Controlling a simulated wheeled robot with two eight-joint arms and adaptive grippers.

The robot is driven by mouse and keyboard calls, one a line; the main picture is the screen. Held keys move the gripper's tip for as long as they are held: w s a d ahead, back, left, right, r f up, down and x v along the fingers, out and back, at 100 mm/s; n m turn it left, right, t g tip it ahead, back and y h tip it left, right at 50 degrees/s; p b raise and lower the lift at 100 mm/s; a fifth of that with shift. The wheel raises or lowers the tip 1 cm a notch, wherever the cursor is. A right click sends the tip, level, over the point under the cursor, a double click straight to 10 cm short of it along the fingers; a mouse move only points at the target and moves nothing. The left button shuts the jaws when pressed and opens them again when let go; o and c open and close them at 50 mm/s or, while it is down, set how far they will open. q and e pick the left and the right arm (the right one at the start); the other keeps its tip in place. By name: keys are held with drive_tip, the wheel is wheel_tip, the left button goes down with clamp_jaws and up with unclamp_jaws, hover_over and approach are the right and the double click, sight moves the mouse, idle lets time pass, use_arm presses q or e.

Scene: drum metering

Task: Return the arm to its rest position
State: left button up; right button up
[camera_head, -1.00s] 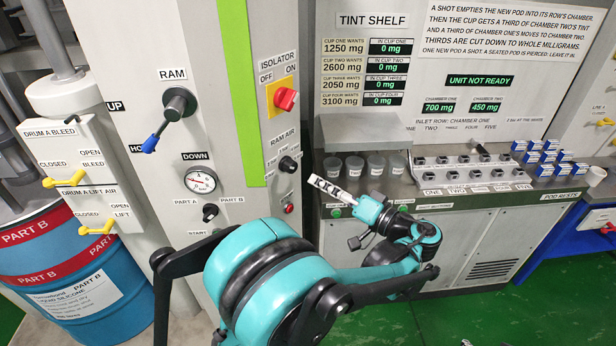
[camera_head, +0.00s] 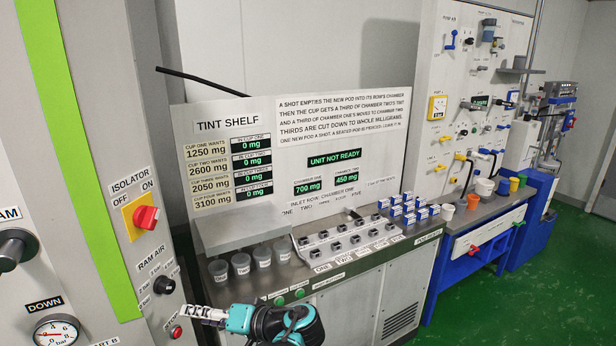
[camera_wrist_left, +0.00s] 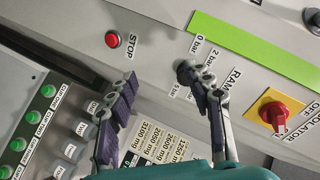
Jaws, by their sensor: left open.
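My left gripper (camera_head: 205,314) shows at the bottom of the head view, with its teal wrist behind it. Beyond the fingers are the red stop button (camera_wrist_left: 113,40), the ram air knob (camera_wrist_left: 186,68) and the isolator switch (camera_wrist_left: 275,114). Most of my left arm is out of the head view. My right gripper is not in view.
Several grey cups (camera_head: 241,263) stand at the bench's left end, beside the pod inlets (camera_head: 350,238). Blue-and-white pods (camera_head: 408,208) sit further right. The tint shelf sign (camera_head: 226,124) stands behind. Green floor (camera_head: 500,305) is open at the right.

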use_arm(q)
drive_tip(key=s+a+f+m+h, duration=0.2)
drive_tip(key=s+f+h, duration=0.2)
drive_tip(key=s+h, duration=0.1)
drive_tip(key=s+d+f+t+h, duration=0.2)
drive_tip(key=s+d+f+h, duration=0.4)
drive_tip(key=s+d+h, duration=0.2)
drive_tip(key=shift+s+d+m, duration=0.15)
drive_tip(key=shift+s+m, duration=0.25)
drive_tip(key=shift+s, duration=0.2)
drive_tip(key=shift+s+d+t+h, duration=0.1)
drive_tip(key=shift+d+t+h, duration=0.3)
drive_tip(key=shift+d+h, duration=0.15)
drive_tip(key=shift+c, duration=0.3)
